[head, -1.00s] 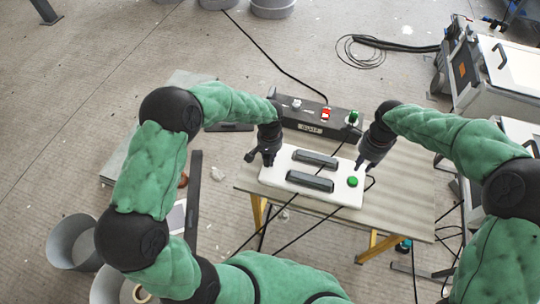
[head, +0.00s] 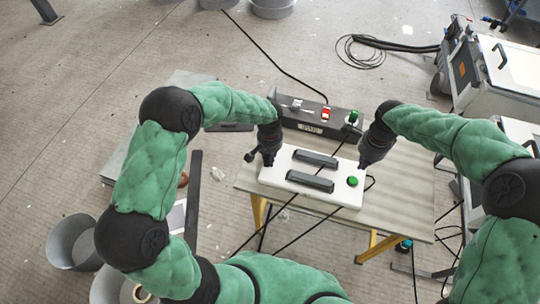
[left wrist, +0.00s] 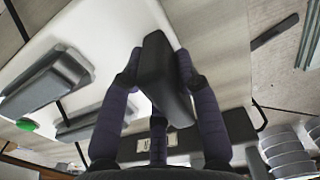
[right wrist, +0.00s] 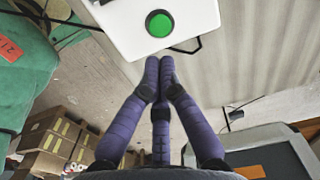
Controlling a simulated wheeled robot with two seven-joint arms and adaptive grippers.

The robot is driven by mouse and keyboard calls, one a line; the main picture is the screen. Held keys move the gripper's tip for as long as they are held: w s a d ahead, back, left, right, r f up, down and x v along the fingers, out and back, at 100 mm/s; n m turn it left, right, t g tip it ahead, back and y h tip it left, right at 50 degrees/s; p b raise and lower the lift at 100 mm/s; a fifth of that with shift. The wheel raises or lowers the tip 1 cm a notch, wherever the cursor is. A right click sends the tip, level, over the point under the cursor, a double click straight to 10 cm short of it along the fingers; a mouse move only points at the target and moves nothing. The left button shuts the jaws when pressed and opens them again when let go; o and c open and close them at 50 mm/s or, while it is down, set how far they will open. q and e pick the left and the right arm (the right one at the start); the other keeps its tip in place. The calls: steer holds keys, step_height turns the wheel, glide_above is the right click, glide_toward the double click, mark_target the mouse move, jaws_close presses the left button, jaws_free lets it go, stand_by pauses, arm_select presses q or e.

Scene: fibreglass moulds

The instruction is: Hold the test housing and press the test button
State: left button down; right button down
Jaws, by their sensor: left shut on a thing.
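The test housing (head: 335,195) is a white box with two dark bars on top, lying on a table. Its green test button (head: 352,181) is near its right end; it also shows in the right wrist view (right wrist: 159,23). My left gripper (head: 268,161) is at the housing's left end. In the left wrist view its fingers are shut on a dark grip (left wrist: 160,72) at the housing. My right gripper (head: 365,166) is shut and empty, fingertips together. In the right wrist view its fingertips (right wrist: 159,66) are beside the housing's edge, apart from the button.
A black box (head: 310,128) with a red switch and a green knob stands behind the housing. Cables run over the table (head: 405,190) and floor. The table is clear to the right of the housing. White-lidded equipment (head: 505,62) stands at the far right.

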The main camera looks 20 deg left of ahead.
mark_target(355, 182)
stand_by(0.4)
steer(key=w+d+f+n+t+y, duration=0.2)
steer(key=d+n+t, duration=0.25)
steer(key=n, duration=0.35)
steer(key=s+a+r+n+t+y, duration=0.2)
steer(key=s+a+n+t+y, duration=0.15)
steer(key=n, duration=0.25)
steer(key=shift+w+a+f, duration=0.1)
steer(key=shift+w+f, duration=0.05)
steer(key=shift+f, duration=1.3)
steer(key=shift+w+a+f, duration=0.1)
steer(key=shift+w+f, duration=0.1)
steer(key=shift+f, duration=1.2)
steer(key=shift+w+f, duration=0.15)
steer(key=shift+f, duration=1.3)
